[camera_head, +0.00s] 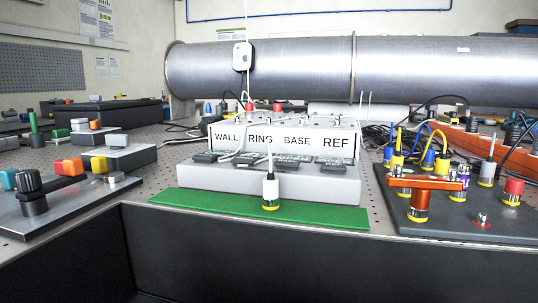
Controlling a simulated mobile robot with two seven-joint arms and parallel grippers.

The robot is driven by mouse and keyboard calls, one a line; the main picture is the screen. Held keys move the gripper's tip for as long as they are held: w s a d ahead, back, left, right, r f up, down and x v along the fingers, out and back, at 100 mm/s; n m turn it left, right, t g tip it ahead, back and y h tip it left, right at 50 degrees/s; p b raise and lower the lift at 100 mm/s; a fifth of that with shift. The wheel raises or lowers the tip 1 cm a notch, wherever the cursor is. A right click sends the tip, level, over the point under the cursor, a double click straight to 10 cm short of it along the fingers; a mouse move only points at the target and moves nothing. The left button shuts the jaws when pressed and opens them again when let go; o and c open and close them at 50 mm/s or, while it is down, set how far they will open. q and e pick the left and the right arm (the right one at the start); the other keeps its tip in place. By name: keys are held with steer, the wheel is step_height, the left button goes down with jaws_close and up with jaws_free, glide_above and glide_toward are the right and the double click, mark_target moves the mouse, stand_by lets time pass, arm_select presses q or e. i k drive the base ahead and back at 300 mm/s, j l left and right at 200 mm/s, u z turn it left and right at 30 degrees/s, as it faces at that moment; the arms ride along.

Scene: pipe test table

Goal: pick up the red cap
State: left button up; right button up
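A red cap (514,185) sits upright on a pale cylinder with a yellow base at the right end of the dark plate (448,226). A small red piece on a round metal seat (481,219) shows near the front of the same plate. Neither of my grippers is in view, and nothing is seen touching the red cap.
An orange bar handle (428,183) stands left of the cap, among upright connectors and cables. A green strip (325,214) and a labelled white box (284,139) are at the centre. A large metal pipe (300,68) crosses behind. Colored blocks (68,167) stand at left.

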mark_target(513, 186)
steer(key=i, duration=0.45)
steer(key=l+z, duration=0.2)
steer(key=z, duration=1.3)
steer(key=k+l, duration=0.35)
steer(key=i+l+u, duration=0.1)
steer(key=l, duration=0.3)
steer(key=i+l+u, duration=0.15)
steer(key=l, duration=0.3)
steer(key=k, duration=0.05)
